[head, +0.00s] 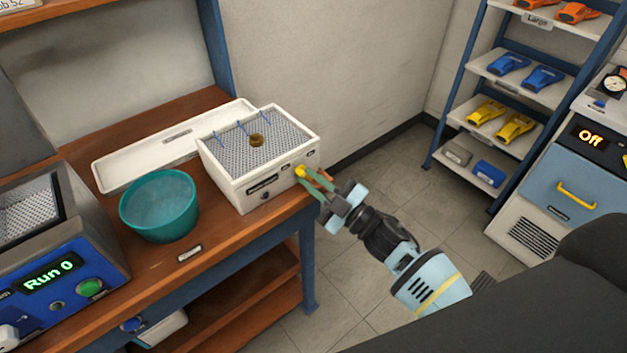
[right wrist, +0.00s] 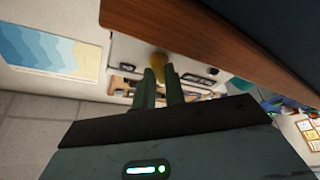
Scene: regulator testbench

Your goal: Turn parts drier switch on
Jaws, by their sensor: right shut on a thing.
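The parts drier (head: 258,158) is a white box with a mesh top, standing at the right end of the wooden bench. A small brass ring part (head: 257,140) lies on its mesh. The yellow switch knob (head: 301,171) sits on the drier's front face near its right end. My right gripper (head: 316,180) has its green fingers at the knob and is shut on it. In the right wrist view, the fingertips (right wrist: 163,78) meet the yellow knob (right wrist: 158,62), which they partly hide. The knob's exact setting is hard to read. My left gripper is not in view.
A teal bowl (head: 160,205) and a long white tray (head: 172,146) stand left of and behind the drier. A blue machine (head: 62,262) reading "Run 0" is at the far left. The floor right of the bench is clear up to the shelf rack (head: 455,110).

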